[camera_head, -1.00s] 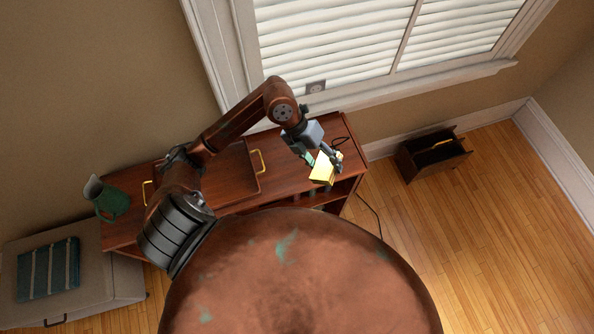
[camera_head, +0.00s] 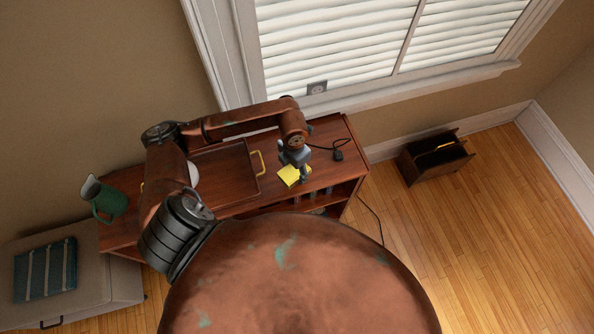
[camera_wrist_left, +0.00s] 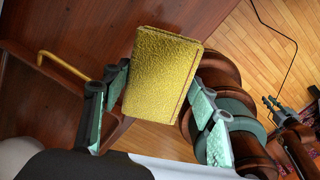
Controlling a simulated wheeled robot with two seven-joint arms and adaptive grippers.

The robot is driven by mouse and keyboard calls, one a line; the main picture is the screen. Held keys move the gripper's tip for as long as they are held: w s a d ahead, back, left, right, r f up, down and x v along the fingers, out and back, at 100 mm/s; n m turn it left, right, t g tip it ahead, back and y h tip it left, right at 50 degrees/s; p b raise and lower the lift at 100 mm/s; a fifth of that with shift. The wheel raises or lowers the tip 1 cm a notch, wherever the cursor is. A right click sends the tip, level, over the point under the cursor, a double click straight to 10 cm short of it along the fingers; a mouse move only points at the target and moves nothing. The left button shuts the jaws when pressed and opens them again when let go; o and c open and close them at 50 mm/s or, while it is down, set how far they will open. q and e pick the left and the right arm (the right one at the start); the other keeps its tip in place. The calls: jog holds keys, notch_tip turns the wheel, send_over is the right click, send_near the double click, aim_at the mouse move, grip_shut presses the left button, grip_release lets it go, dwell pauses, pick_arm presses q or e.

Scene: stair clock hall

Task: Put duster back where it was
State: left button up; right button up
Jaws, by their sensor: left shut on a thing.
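The duster (camera_head: 289,176) is a flat yellow folded block, which also fills the middle of the left wrist view (camera_wrist_left: 160,75). My left gripper (camera_head: 303,174) is shut on it, with fingers on either side. It holds the duster over the right part of the wooden cabinet top (camera_head: 325,133), just right of the tray's brass handle. I cannot tell whether the duster touches the top. Dark jaw-like parts at the right edge of the left wrist view look like my right gripper (camera_wrist_left: 290,108); their opening is unclear.
A wooden tray (camera_head: 228,165) with brass handles lies on the cabinet. A black plug and cord (camera_head: 338,155) lie to the right. A green jug (camera_head: 106,199) stands at the left end. A wooden box (camera_head: 435,165) sits on the floor at right.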

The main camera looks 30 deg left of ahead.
pick_arm(q)
jog(key=w+f, duration=0.1)
jog(key=f, duration=0.1)
jog(key=w+a+f, duration=0.1)
jog(key=shift+w+f, duration=0.35)
jog(key=shift+f, duration=0.05)
jog(key=shift+w+a+f, duration=0.1)
jog(key=shift+w+f, duration=0.2)
notch_tip(320, 180, down, 3)
jog(key=shift+f, duration=0.1)
jog(key=shift+w+f, duration=0.1)
pick_arm(e)
jog(key=shift+d, duration=0.6)
pick_arm(q)
jog(key=shift+f, duration=0.1)
pick_arm(e)
jog(key=shift+f, duration=0.1)
pick_arm(q)
jog(key=o, duration=1)
jog(key=shift+c, duration=0.2)
jog(key=shift+o, duration=0.3)
pick_arm(e)
jog(key=shift+a, duration=0.3)
jog(key=shift+a, duration=0.1)
